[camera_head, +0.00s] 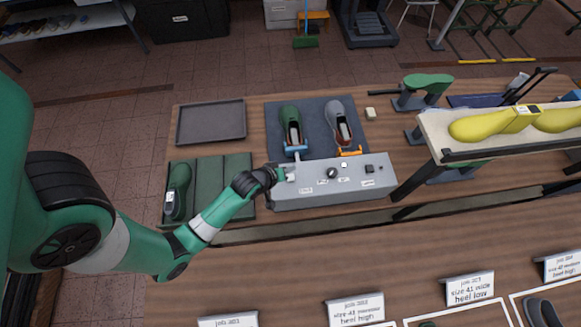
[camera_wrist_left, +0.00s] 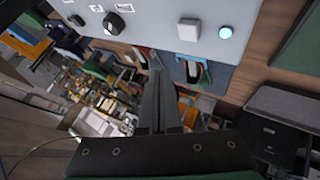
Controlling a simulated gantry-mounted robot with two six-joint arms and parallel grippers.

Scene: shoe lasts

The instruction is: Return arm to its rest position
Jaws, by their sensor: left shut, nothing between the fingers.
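My left arm (camera_head: 207,222) reaches in from the left. Its gripper (camera_head: 285,173) is at the left end of the grey control box (camera_head: 330,188). In the left wrist view the fingers (camera_wrist_left: 160,85) are together with nothing between them. The box (camera_wrist_left: 160,18) fills the top of that view, with a black knob (camera_wrist_left: 113,23), a white button (camera_wrist_left: 188,30) and a lit bluish button (camera_wrist_left: 225,32). Whether the fingertips touch the box cannot be told. My right gripper is not in view.
A green tray (camera_head: 238,170) holds another green last (camera_head: 178,190). An empty grey tray (camera_head: 211,122) lies behind. Yellow lasts (camera_head: 490,125) lie on a raised shelf at right.

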